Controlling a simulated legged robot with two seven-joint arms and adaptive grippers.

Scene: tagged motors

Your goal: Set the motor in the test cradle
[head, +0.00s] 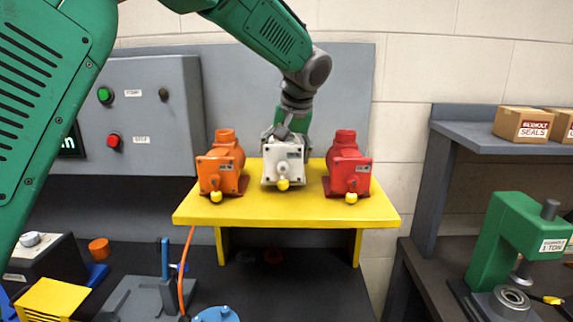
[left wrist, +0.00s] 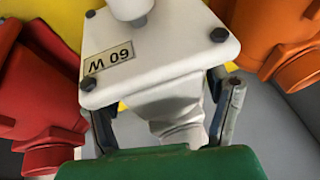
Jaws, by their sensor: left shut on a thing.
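Three motors stand in a row on a yellow stand (head: 290,211): an orange one (head: 222,165) at left, a white one (head: 282,165) in the middle and a red one (head: 348,172) at right. My left gripper (head: 286,135) reaches down from above and behind, shut on the white motor. In the left wrist view its fingers flank the narrow part of the white motor (left wrist: 165,65), whose tag reads "60 W". The red motor (left wrist: 40,95) and orange motor (left wrist: 265,40) are close on either side. A grey block with a blue post (head: 145,292), lower left, may be the test cradle; I cannot tell.
An orange cable (head: 184,270) hangs down left of the stand. A grey control panel (head: 150,110) with green and red buttons is behind. At right are a green press (head: 505,240) and a shelf (head: 480,135) with boxes. The dark bench below the stand has some clear room.

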